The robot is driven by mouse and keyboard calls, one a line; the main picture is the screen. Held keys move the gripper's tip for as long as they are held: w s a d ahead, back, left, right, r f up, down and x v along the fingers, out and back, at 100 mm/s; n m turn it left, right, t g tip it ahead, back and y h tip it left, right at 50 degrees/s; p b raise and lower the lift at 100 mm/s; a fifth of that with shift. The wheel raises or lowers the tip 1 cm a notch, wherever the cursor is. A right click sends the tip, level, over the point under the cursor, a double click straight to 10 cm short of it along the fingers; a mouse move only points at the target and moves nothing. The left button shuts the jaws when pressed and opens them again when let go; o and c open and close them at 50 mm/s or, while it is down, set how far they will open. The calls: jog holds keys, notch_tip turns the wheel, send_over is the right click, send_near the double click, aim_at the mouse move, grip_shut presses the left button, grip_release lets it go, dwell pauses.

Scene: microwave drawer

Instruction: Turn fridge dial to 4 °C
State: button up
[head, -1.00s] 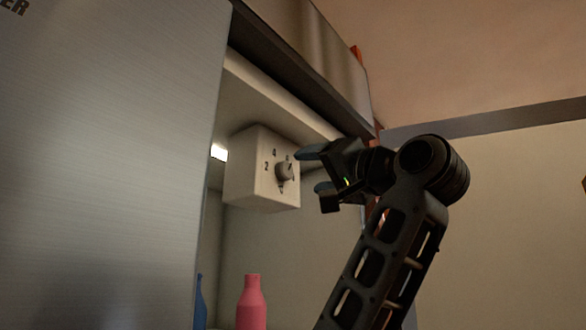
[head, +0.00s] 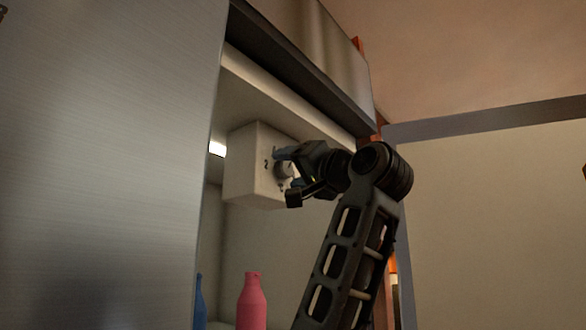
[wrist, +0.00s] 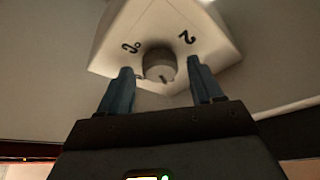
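The fridge dial (head: 283,170) is a small grey round knob on the front face of a white control box (head: 248,180) under the compartment's ceiling. My gripper (head: 284,175) is at the box face, and its fingers partly hide the dial and most numbers in the head view; a "2" still shows. In the wrist view the dial (wrist: 159,64) lies between and just beyond the two blue-grey fingertips of my gripper (wrist: 161,80), with visible gaps on both sides. The fingers are open. A "2" and another, rotated digit show on the box (wrist: 190,20).
A large metal door (head: 110,160) fills the left of the head view. A pink bottle (head: 252,302) and a blue bottle (head: 200,305) stand below the box. The fridge's upper front edge (head: 300,75) runs above my arm. Open room lies to the right.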

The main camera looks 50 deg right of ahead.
jog(key=c, duration=0.9)
jog(key=shift+n, duration=0.3)
jog(key=shift+d+f+n+t+y+b, duration=0.1)
jog(key=shift+n+t+y+b, duration=0.15)
jog(key=shift+n+b, duration=0.3)
jog(key=shift+d+f+n+t+y+b, duration=0.15)
jog(key=shift+n+y+b, duration=0.15)
jog(key=shift+n, duration=0.35)
jog(key=n+y+b, duration=0.1)
jog(key=n, duration=0.1)
jog(key=n+y, duration=0.1)
jog(key=n, duration=0.2)
jog(key=shift+t+y+b, duration=0.25)
jog(key=shift+t+b, duration=0.05)
jog(key=shift+b, duration=0.1)
jog(key=n+y, duration=0.1)
jog(key=n, duration=0.2)
jog(key=n+y+b, duration=0.1)
jog(key=n+y, duration=0.1)
jog(key=n, duration=0.1)
jog(key=n+y+b, duration=0.1)
jog(key=n, duration=0.1)
jog(key=shift+d+r+n+y, duration=0.2)
jog(key=shift+n+y, duration=0.1)
jog(key=shift+n, duration=0.4)
jog(key=o, duration=1)
